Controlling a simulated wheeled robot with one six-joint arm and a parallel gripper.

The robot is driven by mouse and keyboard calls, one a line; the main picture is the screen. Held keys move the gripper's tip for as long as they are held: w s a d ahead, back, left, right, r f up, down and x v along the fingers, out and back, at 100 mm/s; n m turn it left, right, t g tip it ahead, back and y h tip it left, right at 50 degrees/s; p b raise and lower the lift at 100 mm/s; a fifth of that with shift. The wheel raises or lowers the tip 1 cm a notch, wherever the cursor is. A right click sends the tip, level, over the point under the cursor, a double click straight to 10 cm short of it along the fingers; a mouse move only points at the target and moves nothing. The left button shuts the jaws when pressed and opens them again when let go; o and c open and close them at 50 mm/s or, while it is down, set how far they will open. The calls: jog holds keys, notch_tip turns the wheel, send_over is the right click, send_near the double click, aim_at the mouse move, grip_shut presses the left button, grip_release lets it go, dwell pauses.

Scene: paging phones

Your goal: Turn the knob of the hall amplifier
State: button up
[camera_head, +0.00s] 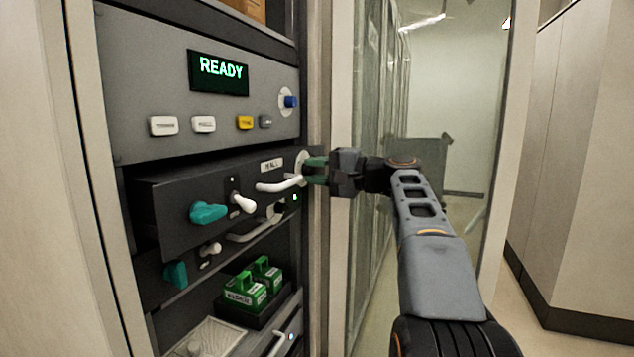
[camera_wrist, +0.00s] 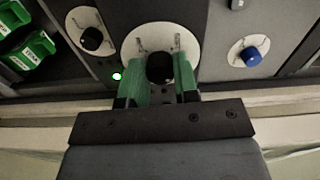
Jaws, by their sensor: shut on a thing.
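The hall amplifier (camera_head: 165,205) is the dark unit in the rack that juts out below the display panel. Its small label (camera_head: 271,164) seems to read HALL. It has a teal handle, a white lever and a white bar handle. Its black knob (camera_wrist: 159,67) sits on a round white plate (camera_wrist: 128,44) at the unit's right end. My gripper (camera_head: 315,170) reaches in from the right, and its green fingers (camera_wrist: 161,82) are shut on the knob, one on each side. In the head view the fingers hide the knob.
The panel above has a READY display (camera_head: 219,72), several buttons and a blue knob (camera_head: 291,102). A similar amplifier (camera_head: 176,273) sits below; its black knob (camera_wrist: 91,39) is beside mine. Green boxes (camera_head: 245,290) stand lower. A glass door (camera_head: 375,120) stands open at right.

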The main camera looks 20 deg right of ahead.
jog(key=n+b, duration=0.1)
jog(key=n, duration=0.1)
jog(key=n+b, duration=0.2)
jog(key=shift+f+n, duration=0.2)
jog(key=shift+n, duration=0.2)
jog(key=n+b, duration=0.2)
jog(key=n, duration=0.1)
jog(key=shift+n, duration=0.3)
jog(key=n+b, duration=0.1)
jog(key=n, duration=0.3)
jog(key=shift+b, duration=0.35)
jog(key=n+b, duration=0.1)
jog(key=n, duration=0.4)
jog(key=shift+w+d, duration=0.1)
jog(key=n+b, duration=0.1)
jog(key=n, duration=0.3)
jog(key=shift+n, duration=0.3)
jog(key=n+b, duration=0.1)
jog(key=n, duration=0.3)
jog(key=shift+r, duration=0.1)
jog(key=n, duration=0.5)
jog(key=shift+w+d, duration=0.1)
jog(key=shift+r+n, duration=0.1)
jog(key=shift+n, duration=1.9)
